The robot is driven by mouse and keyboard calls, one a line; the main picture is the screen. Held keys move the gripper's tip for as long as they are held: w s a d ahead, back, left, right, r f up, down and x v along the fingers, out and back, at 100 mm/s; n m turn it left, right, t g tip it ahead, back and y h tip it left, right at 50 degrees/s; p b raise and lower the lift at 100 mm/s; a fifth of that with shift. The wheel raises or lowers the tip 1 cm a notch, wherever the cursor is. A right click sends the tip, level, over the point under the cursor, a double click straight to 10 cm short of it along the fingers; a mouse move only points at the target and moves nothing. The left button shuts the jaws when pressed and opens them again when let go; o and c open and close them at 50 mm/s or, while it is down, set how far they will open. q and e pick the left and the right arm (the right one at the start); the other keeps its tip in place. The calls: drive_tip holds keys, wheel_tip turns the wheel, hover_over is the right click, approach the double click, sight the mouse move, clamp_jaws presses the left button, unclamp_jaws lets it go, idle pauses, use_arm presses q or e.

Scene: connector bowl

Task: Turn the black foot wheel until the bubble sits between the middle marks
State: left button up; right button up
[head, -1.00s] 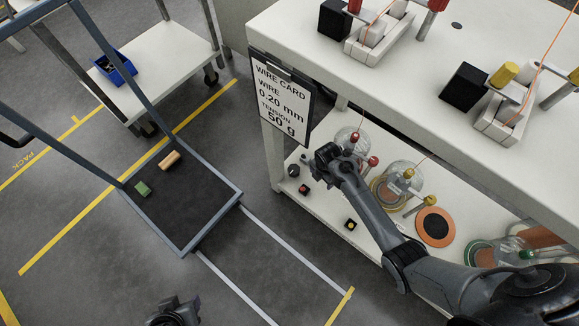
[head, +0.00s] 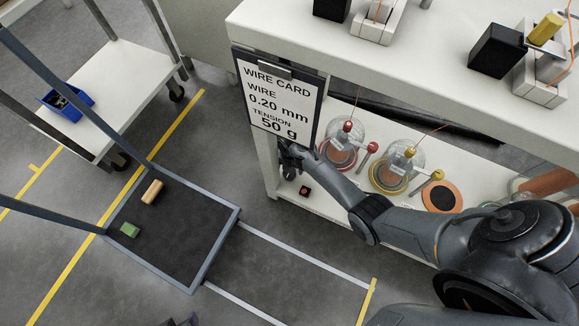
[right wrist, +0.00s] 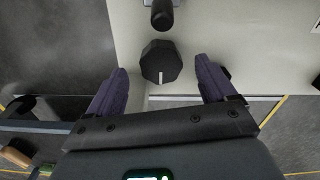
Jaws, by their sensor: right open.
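The black foot wheel (right wrist: 161,62) shows in the right wrist view as a dark faceted knob with a white line on its face. It is at the edge of a pale surface. In the head view my right gripper (head: 288,160) is at the left end of the lower shelf, below the wire card. No bubble or marks are visible. Only a dark tip of my left gripper (head: 180,321) shows at the bottom edge.
A black cylinder (right wrist: 162,16) lies just beyond the wheel. A small dark box with a red top (head: 304,190) is on the shelf (head: 330,205). Glass-covered spools (head: 397,168) stand to the right. The wire card (head: 277,97) hangs above. A cart (head: 172,225) stands left.

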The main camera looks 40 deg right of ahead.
sight(289, 173)
wheel_tip(289, 173, down, 3)
drive_tip(key=shift+s+r+b, duration=0.15)
drive_tip(key=shift+b, duration=0.5)
use_arm(q)
drive_tip(key=shift+a+f+b, duration=0.2)
drive_tip(key=shift+f+b, duration=0.2)
drive_tip(key=shift+f, duration=1.15)
use_arm(e)
drive_tip(key=shift+f, duration=0.5)
use_arm(q)
drive_tip(key=shift+s, duration=0.1)
use_arm(e)
drive_tip(key=shift+c, duration=0.5)
drive_tip(key=c, duration=0.7)
use_arm(q)
drive_tip(key=shift+d, duration=0.2)
use_arm(e)
drive_tip(key=shift+c, duration=1.3)
